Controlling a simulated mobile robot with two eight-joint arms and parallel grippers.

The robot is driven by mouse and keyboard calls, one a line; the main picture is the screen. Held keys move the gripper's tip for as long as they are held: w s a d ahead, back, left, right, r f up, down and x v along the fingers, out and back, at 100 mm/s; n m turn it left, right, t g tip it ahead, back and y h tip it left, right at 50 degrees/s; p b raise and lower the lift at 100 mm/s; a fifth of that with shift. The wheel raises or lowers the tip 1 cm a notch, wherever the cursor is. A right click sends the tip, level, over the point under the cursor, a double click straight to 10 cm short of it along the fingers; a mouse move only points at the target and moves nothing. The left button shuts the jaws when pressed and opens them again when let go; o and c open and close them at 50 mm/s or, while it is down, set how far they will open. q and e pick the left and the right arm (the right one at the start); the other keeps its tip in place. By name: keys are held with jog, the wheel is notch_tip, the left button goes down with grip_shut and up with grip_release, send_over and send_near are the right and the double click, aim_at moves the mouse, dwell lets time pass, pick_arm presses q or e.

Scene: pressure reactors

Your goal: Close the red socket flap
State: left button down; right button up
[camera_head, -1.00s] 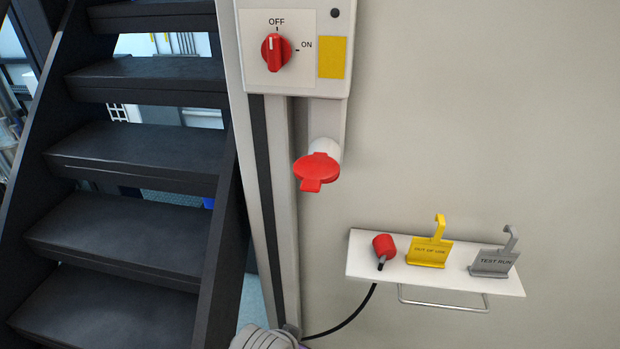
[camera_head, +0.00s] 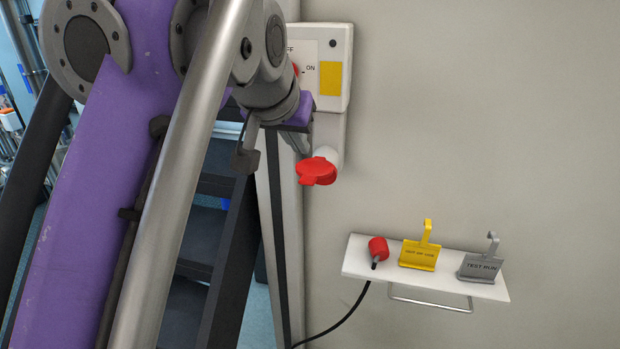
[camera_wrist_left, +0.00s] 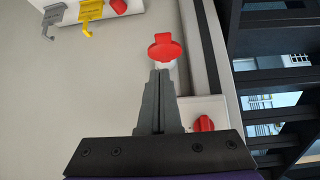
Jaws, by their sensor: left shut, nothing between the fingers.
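The red socket flap (camera_head: 317,171) sticks out from the lower end of the white socket housing (camera_head: 329,135) on the wall, standing open. It also shows in the wrist view (camera_wrist_left: 165,47), just beyond the fingertips. My left gripper (camera_head: 303,150) is shut and empty, coming in from the left, close to the upper left of the flap. In the wrist view its closed fingers (camera_wrist_left: 160,75) point at the flap and overlap part of the socket behind it. I cannot tell whether they touch. My right gripper is out of view.
The red switch (camera_wrist_left: 204,124) sits on the white box beside my fingers; my arm partly hides it in the head view. Below right, a white shelf (camera_head: 357,256) bears a red plug (camera_head: 378,246), a yellow sign (camera_head: 420,253) and a grey sign (camera_head: 480,265). Dark stairs stand left.

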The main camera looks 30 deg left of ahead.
pick_arm(q)
notch_tip(320, 180, up, 3)
jog(key=s, duration=0.1)
jog(key=b, duration=0.1)
send_over(310, 177)
jog(key=s, duration=0.3)
notch_tip(310, 177, down, 7)
jog(key=f, duration=0.2)
jog(key=f+b, duration=0.1)
jog(key=shift+w+d+f, duration=0.2)
jog(key=shift+d, duration=0.05)
jog(key=shift+s+f, duration=0.15)
jog(key=shift+f, duration=0.2)
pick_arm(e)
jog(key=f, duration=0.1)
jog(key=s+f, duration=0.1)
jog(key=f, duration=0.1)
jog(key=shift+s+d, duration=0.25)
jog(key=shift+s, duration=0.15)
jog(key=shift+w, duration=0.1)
pick_arm(q)
jog(key=shift+f, duration=0.2)
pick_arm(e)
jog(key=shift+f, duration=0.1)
